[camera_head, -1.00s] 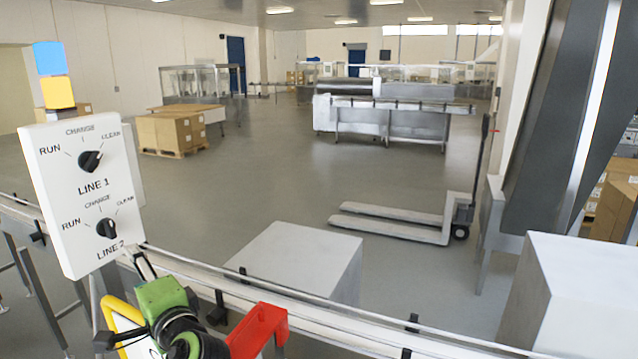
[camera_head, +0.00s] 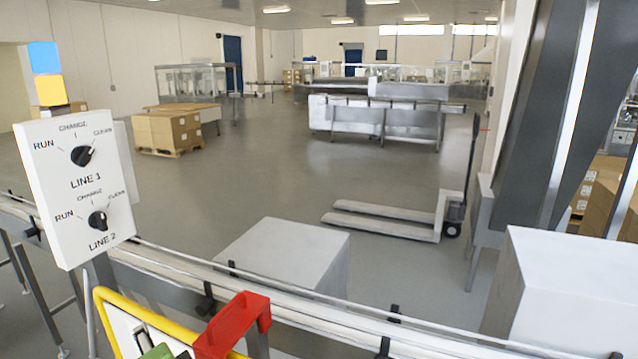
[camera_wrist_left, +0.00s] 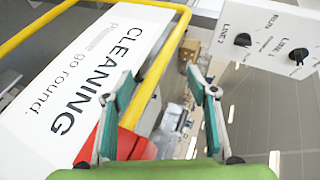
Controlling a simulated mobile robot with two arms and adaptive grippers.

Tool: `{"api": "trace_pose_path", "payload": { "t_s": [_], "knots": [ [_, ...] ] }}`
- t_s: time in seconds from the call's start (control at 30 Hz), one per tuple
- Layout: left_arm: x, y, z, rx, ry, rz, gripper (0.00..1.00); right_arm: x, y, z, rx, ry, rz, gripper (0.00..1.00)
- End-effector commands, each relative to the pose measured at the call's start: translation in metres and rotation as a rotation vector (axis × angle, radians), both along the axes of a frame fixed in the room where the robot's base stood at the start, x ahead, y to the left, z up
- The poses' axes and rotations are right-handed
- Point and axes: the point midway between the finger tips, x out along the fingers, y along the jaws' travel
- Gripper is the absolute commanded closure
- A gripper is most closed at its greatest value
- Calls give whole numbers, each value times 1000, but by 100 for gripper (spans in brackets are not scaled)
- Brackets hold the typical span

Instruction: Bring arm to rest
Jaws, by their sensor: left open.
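My left gripper (camera_head: 150,346) is low at the bottom edge of the head view, mostly cut off, with green parts showing. The panel carries the LINE 1 knob (camera_head: 82,156) and the LINE 2 knob (camera_head: 97,220); both also show in the left wrist view, LINE 1 (camera_wrist_left: 298,57) and LINE 2 (camera_wrist_left: 242,40). My right gripper is not in view.
A white CLEANING sign (camera_wrist_left: 85,75) with a yellow tube frame (camera_head: 103,298) stands close by the left gripper. A red bracket (camera_head: 232,322) is just right of it. A conveyor rail (camera_head: 320,328) crosses the front. A pallet jack (camera_head: 385,220) stands beyond on open floor.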

Motion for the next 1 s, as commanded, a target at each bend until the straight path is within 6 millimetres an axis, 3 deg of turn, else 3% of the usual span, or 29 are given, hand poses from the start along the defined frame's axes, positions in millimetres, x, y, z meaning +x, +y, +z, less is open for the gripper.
{"api": "trace_pose_path", "payload": {
  "t_s": [0.17,0.2,0.33,0.53,0.8,1.0],
  "knots": [
    [-56,-22,-80,-263,113,10,47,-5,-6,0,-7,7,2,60],
    [-74,-30,-100,-342,145,21,47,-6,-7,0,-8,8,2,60],
    [-134,-54,-149,-571,240,76,47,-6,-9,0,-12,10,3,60],
    [-206,-83,-184,-811,346,170,47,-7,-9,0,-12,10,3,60],
    [-283,-113,-201,-1038,453,303,47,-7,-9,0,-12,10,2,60],
    [-267,-113,-257,-1023,467,304,47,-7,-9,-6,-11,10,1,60]
  ]
}}
